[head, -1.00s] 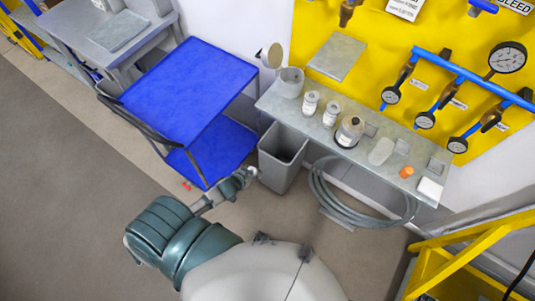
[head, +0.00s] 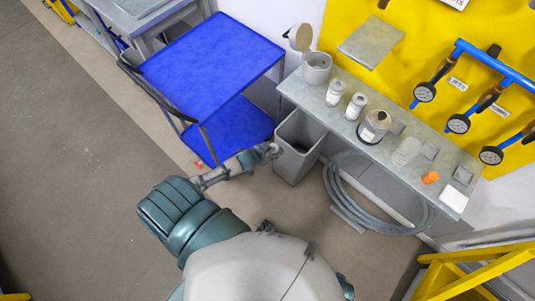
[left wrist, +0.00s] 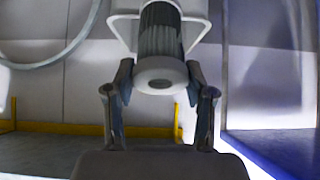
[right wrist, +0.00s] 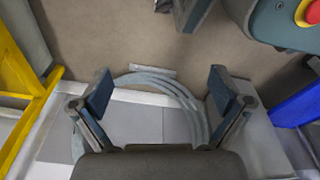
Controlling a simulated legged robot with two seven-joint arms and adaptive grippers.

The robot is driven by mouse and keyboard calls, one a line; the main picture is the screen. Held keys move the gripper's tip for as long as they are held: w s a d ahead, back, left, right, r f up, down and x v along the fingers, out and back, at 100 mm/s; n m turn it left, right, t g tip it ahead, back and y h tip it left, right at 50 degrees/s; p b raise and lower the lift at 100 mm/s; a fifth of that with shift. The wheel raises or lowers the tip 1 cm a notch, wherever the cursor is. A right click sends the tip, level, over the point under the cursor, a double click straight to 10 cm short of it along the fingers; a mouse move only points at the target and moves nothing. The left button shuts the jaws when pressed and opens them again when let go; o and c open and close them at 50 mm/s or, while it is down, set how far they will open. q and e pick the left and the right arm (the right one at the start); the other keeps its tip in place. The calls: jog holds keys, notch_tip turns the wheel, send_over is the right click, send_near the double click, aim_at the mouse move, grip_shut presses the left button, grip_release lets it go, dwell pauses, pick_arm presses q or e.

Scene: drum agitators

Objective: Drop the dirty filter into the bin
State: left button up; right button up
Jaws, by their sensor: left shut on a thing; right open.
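My left gripper (head: 270,151) is at the left side of the grey bin (head: 297,163) in the head view, close to its rim. The left wrist view shows this gripper (left wrist: 160,92) shut on the dirty filter (left wrist: 161,42), a dark ribbed cylinder with a pale round end cap. A pale rim, seemingly the bin's (left wrist: 124,27), shows behind the filter there. The filter is too small to make out clearly in the head view. I cannot tell whether it is over the opening. My right gripper (right wrist: 160,92) is open and empty in the right wrist view.
A blue cart (head: 213,65) stands left of the bin. A grey shelf (head: 345,118) with jars and an open-lidded canister (head: 316,68) is above and right. A coiled hose (head: 345,195) lies right of the bin. Yellow framing (head: 465,270) is at lower right.

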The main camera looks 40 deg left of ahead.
pick_arm(q)
jog(key=w+b, duration=0.1)
jog(key=w, duration=0.1)
jog(key=w+b, duration=0.1)
jog(key=shift+w+d, duration=0.35)
jog(key=w+b, duration=0.4)
jog(key=w, duration=1)
jog(key=shift+w+d+b, duration=0.35)
jog(key=shift+w+d, duration=0.05)
jog(key=shift+d, duration=0.05)
pick_arm(e)
notch_tip(320, 180, up, 19)
jog(key=w, duration=0.2)
jog(key=shift+w+t, duration=0.3)
jog(key=shift+w, duration=0.05)
pick_arm(q)
jog(key=o, duration=1.3)
jog(key=shift+c, duration=0.2)
pick_arm(e)
jog(key=shift+f, duration=0.1)
